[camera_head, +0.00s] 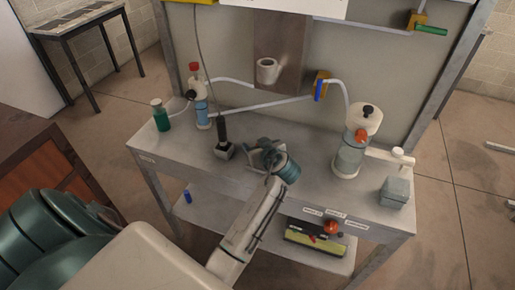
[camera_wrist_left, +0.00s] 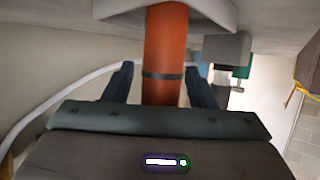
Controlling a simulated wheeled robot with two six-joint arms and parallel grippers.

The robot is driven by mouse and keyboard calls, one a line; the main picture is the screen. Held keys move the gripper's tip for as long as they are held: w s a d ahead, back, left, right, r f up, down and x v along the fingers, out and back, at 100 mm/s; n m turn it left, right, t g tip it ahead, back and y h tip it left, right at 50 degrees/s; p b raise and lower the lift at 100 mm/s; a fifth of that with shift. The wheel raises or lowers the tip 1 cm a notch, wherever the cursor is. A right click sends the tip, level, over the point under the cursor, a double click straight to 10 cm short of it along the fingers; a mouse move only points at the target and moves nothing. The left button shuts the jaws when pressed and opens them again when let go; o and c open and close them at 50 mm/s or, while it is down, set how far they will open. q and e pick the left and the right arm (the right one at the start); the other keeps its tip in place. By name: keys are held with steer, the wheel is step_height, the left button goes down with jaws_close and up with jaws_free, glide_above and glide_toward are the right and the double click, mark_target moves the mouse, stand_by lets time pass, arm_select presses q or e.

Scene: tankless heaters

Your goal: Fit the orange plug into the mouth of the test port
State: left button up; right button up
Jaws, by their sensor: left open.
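My left gripper (camera_head: 262,157) is low over the middle of the workbench, its jaws open. In the left wrist view an orange cylinder with a dark band, seemingly the orange plug (camera_wrist_left: 164,50), is between the open fingers (camera_wrist_left: 160,82). One end meets a pale surface at the top of that view, which seems turned upside down. In the head view the gripper appears to hide this cylinder. A white, open-mouthed fitting (camera_head: 267,71) on the steel back plate may be the test port; I cannot be sure. My right gripper is not in view.
A dark-handled tool on a grey block (camera_head: 224,150) stands left of the gripper. A green bottle (camera_head: 161,116) and a red-capped bottle (camera_head: 201,102) are further left. A white-topped canister (camera_head: 349,155) and a grey box (camera_head: 395,192) stand right. White hoses cross behind.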

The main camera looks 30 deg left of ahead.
arm_select(q)
steer(key=shift+s+d+r, duration=0.15)
steer(key=shift+d+r, duration=0.05)
steer(key=shift+d, duration=0.05)
steer(key=shift+s+d+r, duration=0.25)
steer(key=shift+d+r, duration=0.1)
steer(key=shift+d, duration=0.05)
steer(key=c, duration=0.9)
steer(key=shift+a+f, duration=0.1)
steer(key=shift+c, duration=0.8)
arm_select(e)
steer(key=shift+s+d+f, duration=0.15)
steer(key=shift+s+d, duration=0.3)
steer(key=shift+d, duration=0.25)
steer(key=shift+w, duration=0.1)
